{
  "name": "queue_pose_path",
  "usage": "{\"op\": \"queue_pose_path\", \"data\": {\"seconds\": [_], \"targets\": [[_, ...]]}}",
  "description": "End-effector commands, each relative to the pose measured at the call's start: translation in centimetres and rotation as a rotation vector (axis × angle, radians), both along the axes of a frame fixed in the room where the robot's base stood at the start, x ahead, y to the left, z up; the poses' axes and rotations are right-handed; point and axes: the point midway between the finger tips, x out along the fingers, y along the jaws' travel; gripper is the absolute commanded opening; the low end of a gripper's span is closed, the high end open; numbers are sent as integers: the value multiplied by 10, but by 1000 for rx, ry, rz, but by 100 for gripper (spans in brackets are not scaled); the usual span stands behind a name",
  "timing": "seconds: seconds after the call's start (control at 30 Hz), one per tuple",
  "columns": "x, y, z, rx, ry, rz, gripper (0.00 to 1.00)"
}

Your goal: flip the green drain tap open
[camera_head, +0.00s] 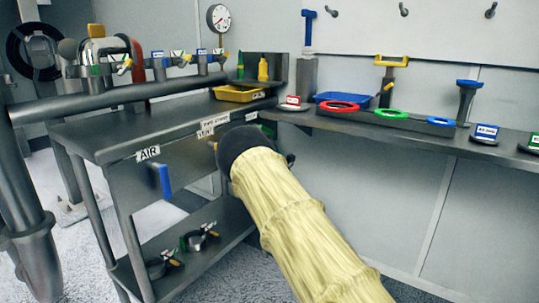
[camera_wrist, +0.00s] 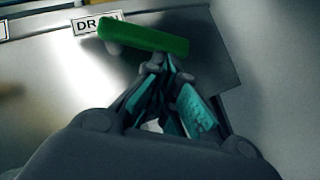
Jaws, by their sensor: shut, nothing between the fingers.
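The green drain tap (camera_wrist: 143,36) shows in the wrist view as a long green handle, slightly tilted, lying across the picture in front of a metal panel. A label (camera_wrist: 97,23) reading "DR...N", partly covered by the handle, sits behind it. My gripper (camera_wrist: 163,64) is shut and empty, its fingertips just below the handle's middle to right part; I cannot tell whether they touch it. In the head view my yellow-sleeved arm with its dark end hides the drain tap and the fingers.
A blue handle (camera_head: 160,181) hangs below the "AIR" label on the cart (camera_head: 95,131). A yellow tray (camera_head: 238,93) stands on the cart's top. A shelf with red ring (camera_head: 339,106) and green ring (camera_head: 391,114) is at right. Clamps (camera_head: 199,238) lie on the cart's lower shelf.

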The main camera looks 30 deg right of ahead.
Motion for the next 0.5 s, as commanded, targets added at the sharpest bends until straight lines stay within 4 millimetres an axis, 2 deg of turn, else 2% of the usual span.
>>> {"op": "queue_pose_path", "data": {"seconds": [0.1,0.2,0.5], "targets": [[11,-4,1,-65,-39,1,0],[18,-2,5,-59,-37,7,0],[31,-1,16,-178,-105,18,0]]}}
